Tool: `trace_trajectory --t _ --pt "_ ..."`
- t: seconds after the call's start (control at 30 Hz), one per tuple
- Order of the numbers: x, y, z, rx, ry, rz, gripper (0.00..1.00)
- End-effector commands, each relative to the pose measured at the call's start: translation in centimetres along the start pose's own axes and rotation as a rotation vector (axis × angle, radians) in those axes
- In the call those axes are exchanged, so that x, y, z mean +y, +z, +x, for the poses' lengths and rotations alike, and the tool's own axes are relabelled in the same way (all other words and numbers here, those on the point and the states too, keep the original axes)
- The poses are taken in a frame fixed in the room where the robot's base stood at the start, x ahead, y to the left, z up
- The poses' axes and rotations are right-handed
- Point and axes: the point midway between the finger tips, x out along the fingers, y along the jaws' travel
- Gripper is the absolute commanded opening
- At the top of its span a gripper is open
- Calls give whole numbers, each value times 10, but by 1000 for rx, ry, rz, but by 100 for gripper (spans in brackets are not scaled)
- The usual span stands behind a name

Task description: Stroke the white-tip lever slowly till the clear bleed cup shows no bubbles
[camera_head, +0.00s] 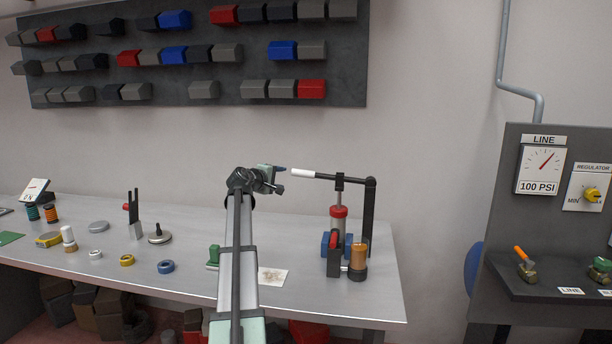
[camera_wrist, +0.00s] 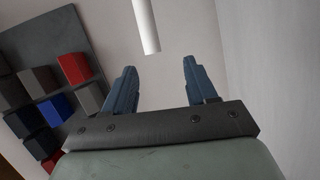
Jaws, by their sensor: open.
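The lever (camera_head: 328,177) is a dark bar lying about level above the bench, with its white tip (camera_head: 302,173) pointing left. It joins a dark upright post at its right end, over a pump with a red collar (camera_head: 339,212). The bleed cup (camera_head: 358,256) at the pump's lower right looks amber; bubbles are too small to make out. My gripper (camera_head: 281,179) is open and empty, just left of the white tip. In the wrist view the white tip (camera_wrist: 146,25) hangs ahead of my open fingers (camera_wrist: 159,66), apart from them.
The grey bench (camera_head: 190,274) holds several small rings, a dark forked stand (camera_head: 135,215) and a stained cloth (camera_head: 272,277). A bin rack (camera_head: 190,60) hangs on the wall behind. A gauge panel (camera_head: 547,220) stands at right. Air around the lever is clear.

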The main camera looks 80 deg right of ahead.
Motion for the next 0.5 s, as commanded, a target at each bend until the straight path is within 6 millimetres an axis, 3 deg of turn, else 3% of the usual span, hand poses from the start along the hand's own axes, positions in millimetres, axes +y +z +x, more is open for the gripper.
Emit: trace_trajectory --t 0.13,0.27,0.5 --pt "14 22 7 -42 13 -39 57" --pt "16 24 15 -48 14 -45 57" --pt "17 24 52 -47 13 -42 57"
